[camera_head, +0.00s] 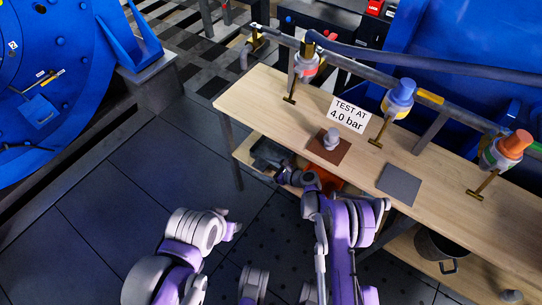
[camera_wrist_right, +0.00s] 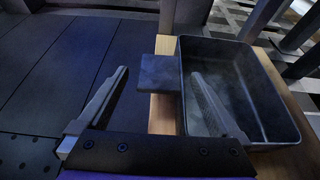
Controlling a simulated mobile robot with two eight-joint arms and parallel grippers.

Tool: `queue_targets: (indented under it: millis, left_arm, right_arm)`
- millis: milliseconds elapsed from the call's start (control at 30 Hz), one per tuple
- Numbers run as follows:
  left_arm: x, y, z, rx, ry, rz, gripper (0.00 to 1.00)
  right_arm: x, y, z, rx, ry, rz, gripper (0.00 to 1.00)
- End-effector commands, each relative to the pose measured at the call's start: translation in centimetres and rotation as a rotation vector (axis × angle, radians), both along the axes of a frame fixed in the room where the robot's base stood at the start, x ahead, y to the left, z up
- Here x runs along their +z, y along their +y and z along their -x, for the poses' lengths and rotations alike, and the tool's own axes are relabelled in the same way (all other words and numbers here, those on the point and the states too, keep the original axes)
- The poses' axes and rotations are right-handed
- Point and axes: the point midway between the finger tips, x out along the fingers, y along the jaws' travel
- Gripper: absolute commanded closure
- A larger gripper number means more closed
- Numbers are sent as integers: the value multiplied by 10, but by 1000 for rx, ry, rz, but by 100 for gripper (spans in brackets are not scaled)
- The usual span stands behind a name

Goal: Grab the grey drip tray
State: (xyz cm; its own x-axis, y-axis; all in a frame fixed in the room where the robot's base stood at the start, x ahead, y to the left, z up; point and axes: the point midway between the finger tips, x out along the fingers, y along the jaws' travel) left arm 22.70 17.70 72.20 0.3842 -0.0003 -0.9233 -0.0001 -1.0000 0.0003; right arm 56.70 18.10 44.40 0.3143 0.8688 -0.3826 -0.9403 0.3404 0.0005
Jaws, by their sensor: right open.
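The grey drip tray (camera_head: 270,152) sits on the lower shelf under the left end of the workbench. In the right wrist view it is a deep dark grey rectangular tray (camera_wrist_right: 283,112) with a flat tab (camera_wrist_right: 160,72) on its near side. My right gripper (camera_head: 276,174) is at the tray's near edge; in its wrist view the open fingers (camera_wrist_right: 158,76) stand on either side of the tab, with gaps visible. My left arm is at lower left, its gripper (camera_head: 232,229) small and unclear, away from the bench.
The bench top (camera_head: 246,93) holds a sign (camera_head: 348,115), a brown mat (camera_head: 329,150) with a grey fitting, and a grey mat (camera_head: 398,185). A pipe with valves runs behind. An orange thing (camera_head: 325,180) and a dark pot (camera_head: 440,248) are below. Bench legs stand nearby.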

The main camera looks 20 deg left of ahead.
Motion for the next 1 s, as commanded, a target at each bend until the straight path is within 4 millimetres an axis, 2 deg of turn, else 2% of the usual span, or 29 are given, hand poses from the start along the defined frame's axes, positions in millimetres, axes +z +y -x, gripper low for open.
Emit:
queue_targets:
  millis: [133, 600, 700, 1000]
  left_arm:
    - [0, 0, 0, 0, 0, 0, 50]
    - [0, 0, 0, 0, 0, 0, 50]
    - [0, 0, 0, 0, 0, 0, 50]
    - [1, 0, 0, 0, 0, 0, 50]
  right_arm:
    - [0, -1, 0, -1, 0, 0, 0]
    - [0, -1, 0, -1, 0, 1, 85]
    - [0, -1, 0, -1, 0, 1, 100]
    - [2, -1, 0, -1, 0, 0, 100]
